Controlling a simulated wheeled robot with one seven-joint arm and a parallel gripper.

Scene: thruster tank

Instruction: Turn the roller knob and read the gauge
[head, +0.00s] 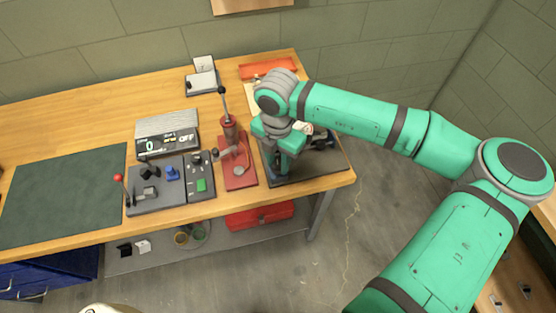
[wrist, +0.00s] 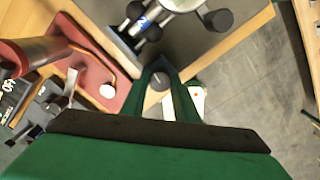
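My gripper (head: 285,155) points down over the dark board (head: 335,175) at the table's right end. In the wrist view, its two green fingers (wrist: 165,88) stand apart, with a small dark round knob (wrist: 160,80) between their tips. I cannot tell whether the fingers touch this knob or are clamped on it. Beyond it, a metal device with a blue part marked 2 (wrist: 142,22) and black round ends (wrist: 218,20) sits on the board. In the head view, my gripper and arm partly hide this device. A digital readout (head: 165,143) shows a green 0 and the word OFF.
A red press (head: 238,172) with a tall lever stands just left of my gripper. Left of it is a grey control panel (head: 155,200) with a red-tipped lever and a blue knob. A dark green mat (head: 60,195) lies clear at far left.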

